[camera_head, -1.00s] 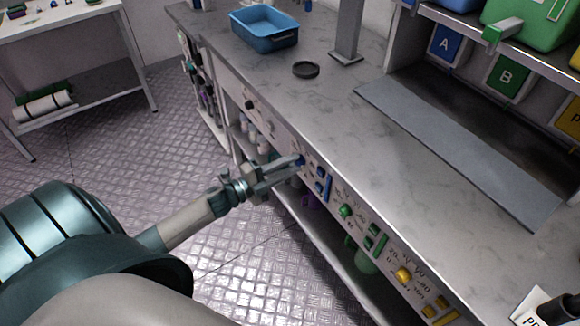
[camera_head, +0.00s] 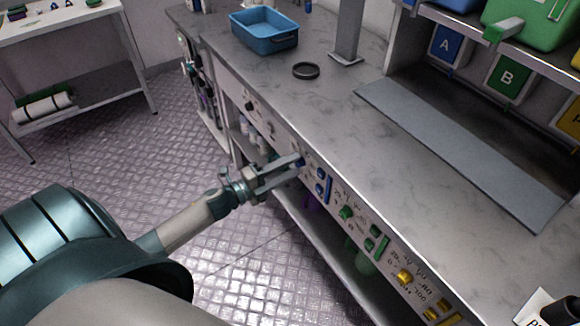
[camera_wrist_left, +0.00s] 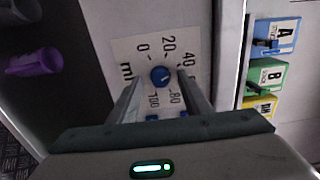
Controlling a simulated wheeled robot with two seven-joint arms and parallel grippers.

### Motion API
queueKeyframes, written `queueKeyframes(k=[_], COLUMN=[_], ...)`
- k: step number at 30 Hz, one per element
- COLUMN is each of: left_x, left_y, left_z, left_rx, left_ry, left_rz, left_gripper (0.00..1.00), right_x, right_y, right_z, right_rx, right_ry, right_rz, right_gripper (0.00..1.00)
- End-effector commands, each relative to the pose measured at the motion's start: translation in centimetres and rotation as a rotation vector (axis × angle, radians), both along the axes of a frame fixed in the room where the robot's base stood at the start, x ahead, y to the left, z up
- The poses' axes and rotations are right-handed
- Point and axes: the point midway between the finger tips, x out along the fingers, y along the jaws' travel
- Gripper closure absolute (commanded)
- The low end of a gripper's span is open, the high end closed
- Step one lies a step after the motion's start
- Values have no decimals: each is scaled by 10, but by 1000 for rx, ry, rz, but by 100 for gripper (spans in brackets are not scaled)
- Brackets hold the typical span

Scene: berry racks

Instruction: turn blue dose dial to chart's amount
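The blue dose dial (camera_wrist_left: 160,76) is a small round knob on a white scale plate (camera_wrist_left: 128,48) marked ml, with 0, 20, 40, 80 and 100 readable. A pale mark shows on the knob, too small to read exactly. My left gripper (camera_wrist_left: 159,80) is open, with one finger on each side of the dial; a gap shows between the fingers and the knob. In the head view the left gripper (camera_head: 299,164) reaches the bench's front panel and partly hides the blue dial (camera_head: 300,161). My right gripper is not in view. No readable chart shows.
Green (camera_head: 346,212) and yellow (camera_head: 404,276) dials sit farther along the same panel. Blue buttons (camera_head: 320,173) are close beside the left gripper. A blue tray (camera_head: 264,40) and a dark ring (camera_head: 306,71) stand on the bench top. A partly visible card (camera_head: 530,305) lies at bottom right.

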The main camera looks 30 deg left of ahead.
Motion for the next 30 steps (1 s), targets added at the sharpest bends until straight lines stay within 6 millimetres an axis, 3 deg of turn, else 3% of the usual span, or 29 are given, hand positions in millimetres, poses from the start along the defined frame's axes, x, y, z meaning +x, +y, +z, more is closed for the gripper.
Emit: queueKeyframes(k=[10,16,30], left_x=[-1,-12,-78], left_y=[1,5,32], left_z=[1,-1,-2], left_rx=[0,-1,0], left_ry=[-1,0,2], left_rz=[0,0,1], left_gripper=[57,57,57], right_x=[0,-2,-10], right_y=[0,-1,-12], right_z=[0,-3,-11], right_rx=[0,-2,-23], right_ry=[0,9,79], right_rz=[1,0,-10], right_gripper=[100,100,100])
